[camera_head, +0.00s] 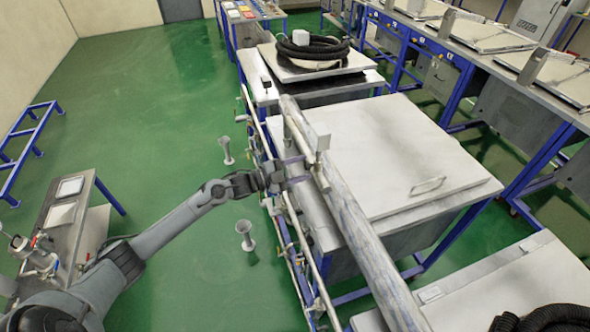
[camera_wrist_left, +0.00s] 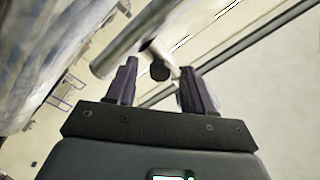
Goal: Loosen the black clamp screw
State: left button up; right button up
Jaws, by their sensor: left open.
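My left gripper (camera_head: 299,170) is at the left edge of the white-topped bench, beside a long grey pipe. It is open, with its two dark fingers apart in the left wrist view (camera_wrist_left: 159,66). A small round black knob, which looks like the black clamp screw (camera_wrist_left: 159,72), shows between the fingers, near a pale metal rod (camera_wrist_left: 135,38). I cannot tell whether the fingers touch it. In the head view the screw at the gripper cannot be made out. My right gripper is not in view.
Pale rails (camera_head: 291,225) run along the bench edge. A coiled black hose (camera_head: 312,47) lies on the bench behind. The green floor to the left is mostly clear.

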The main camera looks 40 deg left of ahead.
pick_arm(q)
jog(key=b+v, duration=0.1)
jog(key=v, duration=0.9)
jog(key=shift+s+a+b, duration=0.15)
jog(key=shift+s+b, duration=0.15)
jog(key=shift+s, duration=0.05)
